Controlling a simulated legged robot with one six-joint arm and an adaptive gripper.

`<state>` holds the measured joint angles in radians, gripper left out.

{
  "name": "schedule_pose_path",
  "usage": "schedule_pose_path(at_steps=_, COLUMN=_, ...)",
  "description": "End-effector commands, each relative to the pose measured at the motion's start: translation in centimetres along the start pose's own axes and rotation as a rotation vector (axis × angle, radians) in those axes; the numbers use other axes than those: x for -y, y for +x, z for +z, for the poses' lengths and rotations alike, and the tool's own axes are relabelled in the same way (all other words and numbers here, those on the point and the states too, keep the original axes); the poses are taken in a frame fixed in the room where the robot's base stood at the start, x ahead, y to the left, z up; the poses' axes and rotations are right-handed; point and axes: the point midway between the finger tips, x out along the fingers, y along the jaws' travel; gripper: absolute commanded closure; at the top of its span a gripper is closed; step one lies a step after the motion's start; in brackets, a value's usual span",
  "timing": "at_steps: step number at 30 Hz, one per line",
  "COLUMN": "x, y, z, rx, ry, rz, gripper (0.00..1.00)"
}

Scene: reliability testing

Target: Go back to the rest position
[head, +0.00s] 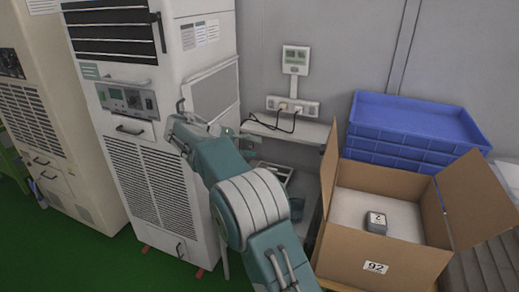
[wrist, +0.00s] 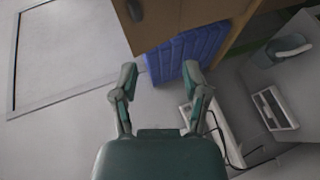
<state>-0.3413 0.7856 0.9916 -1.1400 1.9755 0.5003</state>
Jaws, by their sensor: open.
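My gripper (head: 186,118) is at the end of my teal and white arm, in the middle of the head view. It appears in front of the right side of the tall white cabinet (head: 170,125). I cannot tell the gap between them. In the wrist view my gripper (wrist: 160,76) has its two fingers spread wide, with nothing between them. The wall and stacked blue crates (wrist: 182,55) show beyond the fingers.
An open cardboard box (head: 345,248) stands at right, holding a small grey device (head: 376,222). Blue crates (head: 412,122) are stacked behind it. A wall socket strip (head: 293,106) with cables sits above a small shelf. Green floor (head: 60,250) is clear at lower left.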

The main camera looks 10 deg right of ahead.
Motion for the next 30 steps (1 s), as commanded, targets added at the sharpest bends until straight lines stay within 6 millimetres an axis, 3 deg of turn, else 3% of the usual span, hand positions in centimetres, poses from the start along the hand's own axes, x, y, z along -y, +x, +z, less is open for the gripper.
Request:
schedule_pose_path(at_steps=8, x=-0.2, y=0.1, z=0.1, rx=0.000, ry=-0.002, rz=-0.006, gripper=0.41)
schedule_pose_path(at_steps=14, x=-3.0, y=2.0, z=1.5, rx=-0.012, ry=-0.061, rz=-0.131, gripper=0.41)
schedule_pose_path(at_steps=23, x=-6.6, y=5.7, z=6.9, rx=-0.065, ry=-0.165, rz=-0.426, gripper=0.41)
schedule_pose_path(at_steps=30, x=-7.9, y=7.7, z=12.8, rx=-0.128, ry=-0.195, rz=-0.660, gripper=0.41)
